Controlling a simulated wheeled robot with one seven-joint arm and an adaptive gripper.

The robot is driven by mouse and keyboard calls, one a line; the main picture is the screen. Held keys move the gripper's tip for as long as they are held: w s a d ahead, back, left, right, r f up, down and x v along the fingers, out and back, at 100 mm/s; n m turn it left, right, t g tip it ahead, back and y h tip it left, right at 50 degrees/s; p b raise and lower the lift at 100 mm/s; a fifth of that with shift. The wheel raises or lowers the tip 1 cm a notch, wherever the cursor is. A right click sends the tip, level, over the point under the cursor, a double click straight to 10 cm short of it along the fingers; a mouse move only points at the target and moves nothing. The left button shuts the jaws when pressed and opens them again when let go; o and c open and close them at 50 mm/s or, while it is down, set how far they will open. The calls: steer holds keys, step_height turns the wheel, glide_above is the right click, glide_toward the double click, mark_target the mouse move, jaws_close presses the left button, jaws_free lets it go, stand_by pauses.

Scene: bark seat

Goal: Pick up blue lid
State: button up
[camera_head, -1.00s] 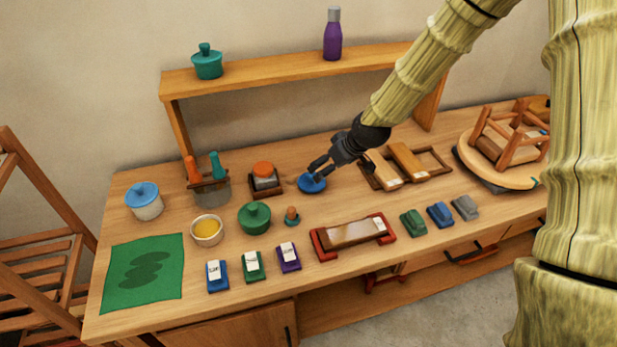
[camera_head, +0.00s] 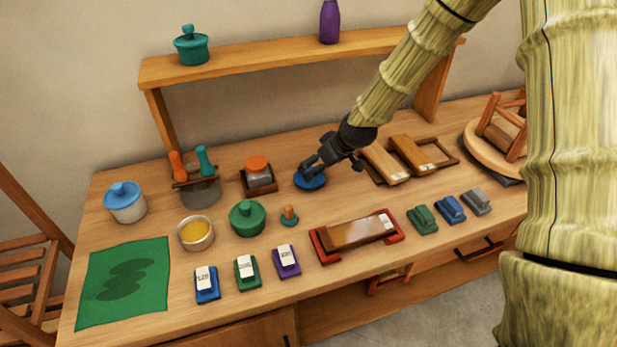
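A round dark blue lid (camera_head: 311,182) lies on the workbench behind the middle, to the right of an orange-topped jar. My gripper (camera_head: 308,167) is right over it, with its dark fingertips at the lid's upper side and covering part of it. Whether the fingers are closed on the lid's knob is too small to tell. The lid seems to rest on the bench. Another lid, lighter blue (camera_head: 123,192), sits on a white pot (camera_head: 127,210) at the left.
The orange-topped jar (camera_head: 258,171) stands close left of the lid. Wooden blocks in a tray (camera_head: 384,163) lie close to the right. A green lidded pot (camera_head: 247,218) and a small wooden-knobbed stamp (camera_head: 289,214) are in front. A shelf (camera_head: 270,58) spans the back.

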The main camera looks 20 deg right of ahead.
steer(key=shift+p+x, duration=1.75)
steer(key=shift+x, duration=2.65)
steer(key=shift+c, duration=0.2)
steer(key=c, duration=0.7)
